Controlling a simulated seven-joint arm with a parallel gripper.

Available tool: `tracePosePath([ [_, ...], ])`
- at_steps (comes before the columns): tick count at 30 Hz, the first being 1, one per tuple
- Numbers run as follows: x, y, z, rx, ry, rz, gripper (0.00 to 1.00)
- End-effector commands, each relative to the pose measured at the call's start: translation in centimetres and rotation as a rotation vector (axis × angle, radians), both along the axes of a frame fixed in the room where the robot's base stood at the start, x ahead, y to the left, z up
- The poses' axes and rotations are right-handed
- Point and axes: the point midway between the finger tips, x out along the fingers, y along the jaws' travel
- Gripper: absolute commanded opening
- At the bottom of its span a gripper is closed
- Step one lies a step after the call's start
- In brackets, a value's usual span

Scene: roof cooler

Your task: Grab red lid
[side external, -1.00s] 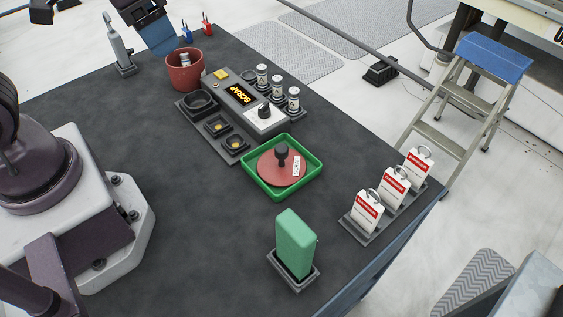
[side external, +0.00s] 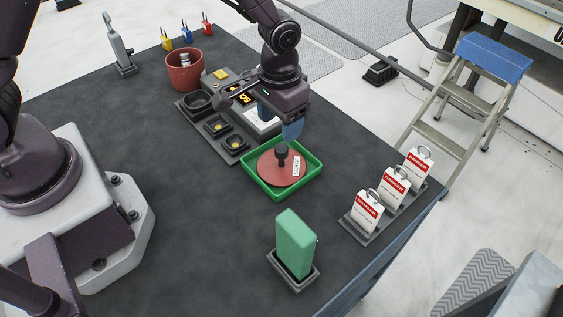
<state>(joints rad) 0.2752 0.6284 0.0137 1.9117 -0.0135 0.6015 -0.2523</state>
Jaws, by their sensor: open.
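The red lid (side external: 273,173) is a flat round disc with a black knob (side external: 282,155) and a small white label. It lies in the green tray (side external: 262,191) near the middle of the table. My gripper (side external: 279,123) hangs just above and behind the tray, fingers pointing down. Its blue fingers are apart, with nothing seen between them. It does not appear to touch the knob. My gripper hides part of the grey panel behind the tray.
The grey panel (side external: 233,143) with dark cups stands behind the tray. A red bucket (side external: 184,72) is at the back left. A green block (side external: 294,245) stands in front, and danger tags (side external: 394,187) stand at the right. The table's left middle is clear.

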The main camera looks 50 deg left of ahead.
Motion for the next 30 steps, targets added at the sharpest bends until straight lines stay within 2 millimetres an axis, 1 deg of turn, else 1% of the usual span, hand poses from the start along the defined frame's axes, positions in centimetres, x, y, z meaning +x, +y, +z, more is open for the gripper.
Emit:
tracePosePath([
  [1,-0.1,0.0,-1.2,0.001,0.005,0.0,0.59],
  [4,-0.1,0.0,-2.8,0.001,0.005,-0.001,0.59],
  [6,-0.1,0.0,-3.6,0.0,0.003,-0.001,0.59],
  [11,0.0,-0.1,-4.5,-0.001,0.001,-0.002,0.59],
  [14,-0.1,-0.3,-5.7,0.0,0.003,-0.002,0.59],
  [18,-0.2,-0.7,-7.9,0.0,0.003,-0.002,0.59],
  [21,-0.2,-0.7,-9.0,0.0,0.001,-0.001,0.59],
  [24,-0.1,-0.7,-9.4,-0.001,0.0,-0.001,0.59],
  [30,-0.1,-0.7,-9.4,-0.001,-0.001,-0.001,0.59],
])
